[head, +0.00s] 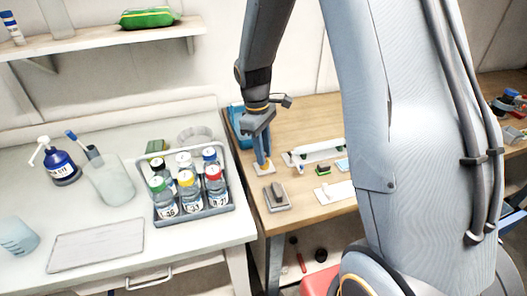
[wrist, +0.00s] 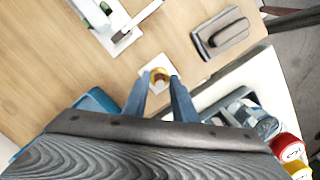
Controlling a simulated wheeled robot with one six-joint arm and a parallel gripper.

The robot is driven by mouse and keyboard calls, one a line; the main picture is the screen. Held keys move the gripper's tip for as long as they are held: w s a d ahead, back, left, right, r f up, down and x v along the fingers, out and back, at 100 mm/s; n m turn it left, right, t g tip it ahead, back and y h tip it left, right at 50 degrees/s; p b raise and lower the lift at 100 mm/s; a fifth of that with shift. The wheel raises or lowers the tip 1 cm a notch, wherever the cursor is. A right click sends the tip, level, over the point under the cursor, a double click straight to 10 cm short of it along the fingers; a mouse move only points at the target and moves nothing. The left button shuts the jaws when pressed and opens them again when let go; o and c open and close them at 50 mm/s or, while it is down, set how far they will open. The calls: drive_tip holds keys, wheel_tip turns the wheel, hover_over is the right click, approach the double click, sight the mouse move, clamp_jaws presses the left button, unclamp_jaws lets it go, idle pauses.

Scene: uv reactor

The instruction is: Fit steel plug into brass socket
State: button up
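My gripper (head: 262,162) points down over the near left part of the wooden table, just above or at a small white plate (head: 265,170). In the wrist view, my two blue fingers (wrist: 160,78) stand apart, with a round brass-coloured piece, likely the brass socket (wrist: 160,74), between or just beyond their tips. It sits over the white plate (wrist: 152,64). I cannot tell whether the fingers touch it or grip anything. I cannot make out a steel plug; anything between the fingers is too small to tell.
A grey tray with a dark block (head: 278,197) lies nearby on the wooden table (head: 300,115). A white fixture (head: 318,150) and a blue bin (head: 237,120) are also there. A rack of capped bottles (head: 193,212) stands on the white bench to the left.

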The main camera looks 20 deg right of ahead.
drive_tip(key=shift+r, duration=0.15)
wheel_tip(320, 180, up, 12)
drive_tip(key=w+a+b, duration=0.1)
drive_tip(key=b, duration=0.3)
drive_tip(key=s+f+m+t, duration=0.1)
drive_tip(key=s+f+m, duration=0.2)
drive_tip(key=s, duration=0.2)
drive_tip(key=s+f+m, duration=0.3)
drive_tip(key=s, duration=0.2)
drive_tip(key=s+d+f+m+t+y, duration=0.1)
drive_tip(key=s+f+m, duration=0.1)
drive_tip(key=s, duration=0.4)
drive_tip(key=shift+s+f+m+t, duration=0.1)
drive_tip(key=shift+f+m+t, duration=0.2)
drive_tip(key=shift+f+m, duration=0.15)
